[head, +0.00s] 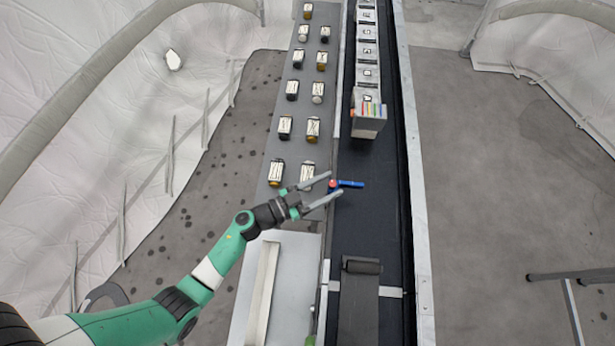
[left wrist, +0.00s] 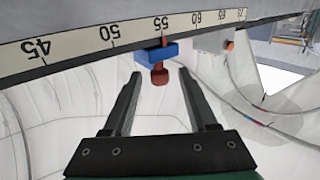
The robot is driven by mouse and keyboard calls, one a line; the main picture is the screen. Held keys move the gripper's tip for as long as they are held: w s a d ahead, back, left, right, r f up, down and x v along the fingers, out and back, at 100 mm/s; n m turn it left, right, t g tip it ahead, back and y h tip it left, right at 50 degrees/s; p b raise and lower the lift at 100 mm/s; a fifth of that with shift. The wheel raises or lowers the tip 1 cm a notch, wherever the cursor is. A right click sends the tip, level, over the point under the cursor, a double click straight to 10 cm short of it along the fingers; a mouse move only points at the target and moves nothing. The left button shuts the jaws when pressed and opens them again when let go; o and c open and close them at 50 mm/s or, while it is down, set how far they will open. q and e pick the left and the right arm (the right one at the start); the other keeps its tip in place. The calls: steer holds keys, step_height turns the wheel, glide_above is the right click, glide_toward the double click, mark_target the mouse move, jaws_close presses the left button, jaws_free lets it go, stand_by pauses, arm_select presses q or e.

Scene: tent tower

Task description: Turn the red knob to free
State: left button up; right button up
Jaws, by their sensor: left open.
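The red knob (left wrist: 159,74) hangs under a blue clamp block (left wrist: 156,53) on a numbered scale rail (left wrist: 85,42) in the left wrist view. A thin red pointer on the block stands near the 55 mark. In the head view the red knob (head: 332,184) is a small spot beside the blue piece (head: 350,184) at the conveyor's left edge. My left gripper (head: 334,184) is open. In the left wrist view its fingers (left wrist: 158,76) stand on either side of the knob, with a gap on each side. My right gripper is in neither view.
An orange-tipped part (left wrist: 229,46) sits farther right along the rail.

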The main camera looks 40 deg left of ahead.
arm_select(q)
steer(key=p+v, duration=0.3)
steer(key=v, duration=0.8)
steer(key=shift+s, duration=0.3)
steer(key=shift+a, duration=0.1)
